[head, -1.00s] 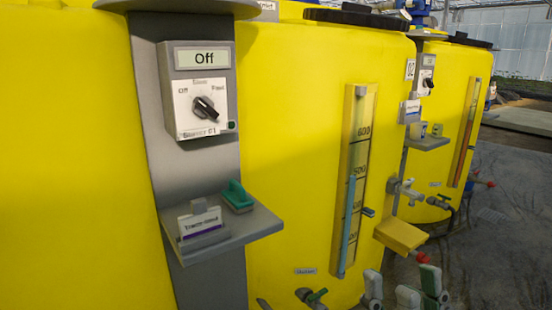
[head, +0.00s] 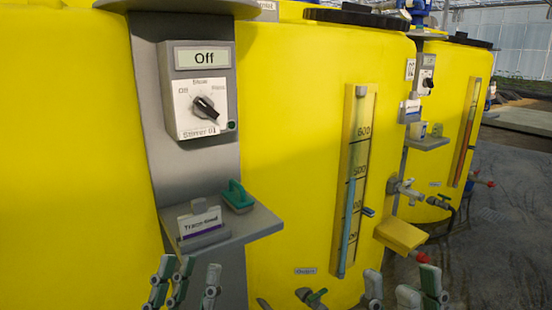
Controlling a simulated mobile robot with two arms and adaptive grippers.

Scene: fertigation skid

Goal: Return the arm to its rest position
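My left gripper (head: 192,284) shows at the bottom edge of the head view, below the grey shelf. Its fingers stand upright and apart, with nothing seen between them. My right gripper (head: 396,290) is at the bottom edge further right, in front of the yellow tank. Its fingers are also apart and appear empty. Both palms and most of both arms are outside the picture.
A level gauge (head: 354,180), taps and a yellow ledge (head: 402,234) stick out on the right.

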